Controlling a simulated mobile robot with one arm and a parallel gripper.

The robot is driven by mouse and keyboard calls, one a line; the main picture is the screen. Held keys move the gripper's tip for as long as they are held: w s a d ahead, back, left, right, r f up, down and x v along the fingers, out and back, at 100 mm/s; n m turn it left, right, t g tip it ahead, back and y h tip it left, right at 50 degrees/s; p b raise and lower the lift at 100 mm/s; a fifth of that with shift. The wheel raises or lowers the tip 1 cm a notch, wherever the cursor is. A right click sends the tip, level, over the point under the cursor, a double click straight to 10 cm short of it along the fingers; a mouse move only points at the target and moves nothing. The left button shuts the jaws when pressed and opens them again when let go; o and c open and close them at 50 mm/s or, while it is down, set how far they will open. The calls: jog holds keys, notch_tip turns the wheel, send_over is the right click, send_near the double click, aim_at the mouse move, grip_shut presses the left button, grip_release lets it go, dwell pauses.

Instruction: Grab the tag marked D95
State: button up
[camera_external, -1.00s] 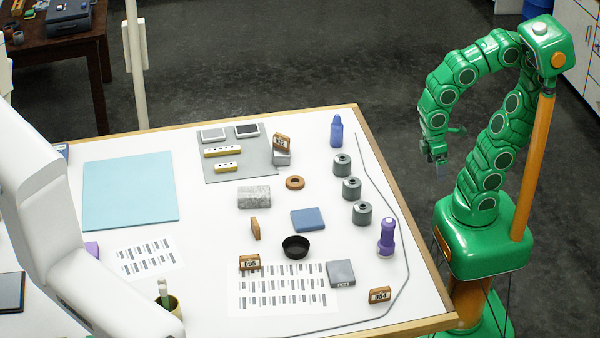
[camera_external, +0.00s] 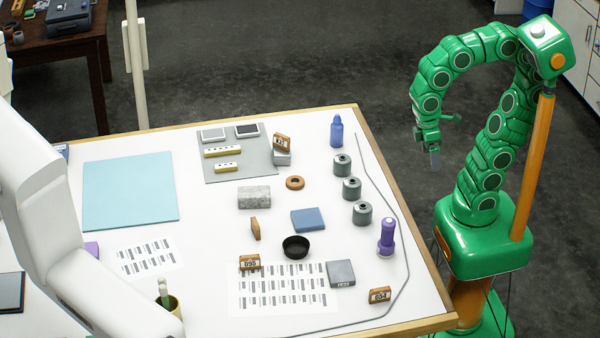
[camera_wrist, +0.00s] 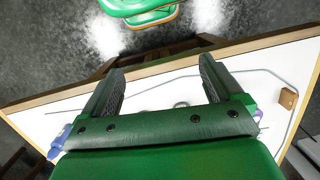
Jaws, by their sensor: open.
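A brown wooden tag (camera_external: 250,262) stands at the top left corner of a printed label sheet; its small plate seems to read D95. A second tag (camera_external: 380,295), with a plate that looks like D54, stands near the front right edge. A third tag (camera_external: 281,142) rests on a grey block at the back, and a brown piece (camera_external: 255,229) stands edge-on in the middle. My gripper (camera_external: 434,162) hangs beyond the table's right edge, apart from all tags. In the wrist view my gripper (camera_wrist: 161,66) is open and empty. A brown block (camera_wrist: 288,98) shows at right there.
A black bowl (camera_external: 296,247), grey box (camera_external: 341,273) and blue pad (camera_external: 308,219) lie around the D95 tag. Several grey spools and a purple bottle (camera_external: 387,237) stand on the right. A thin cable (camera_external: 404,240) runs along that edge. A white arm (camera_external: 62,215) reaches over the left.

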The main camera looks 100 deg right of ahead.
jog(key=w+a+r+m+y, duration=0.2)
jog(key=w+a, duration=0.2)
jog(key=w, duration=0.4)
jog(key=w+a+r+m+y, duration=0.2)
jog(key=w+a, duration=0.3)
jog(key=w, duration=0.3)
jog(key=m+t+y, duration=0.3)
jog(key=m+y, duration=0.6)
jog(key=m, duration=0.5)
send_over(249, 256)
jog(key=d, duration=0.6)
notch_tip(249, 256, down, 5)
jog(key=f, duration=1.3)
jog(key=shift+s+a+f, duration=0.15)
jog(key=shift+s+a, duration=0.05)
jog(key=shift+s, duration=0.1)
jog(key=shift+a+f, duration=0.3)
jog(key=shift+a, duration=0.1)
jog(key=shift+x, duration=3.45)
jog(key=shift+f, duration=0.1)
jog(key=c, duration=1)
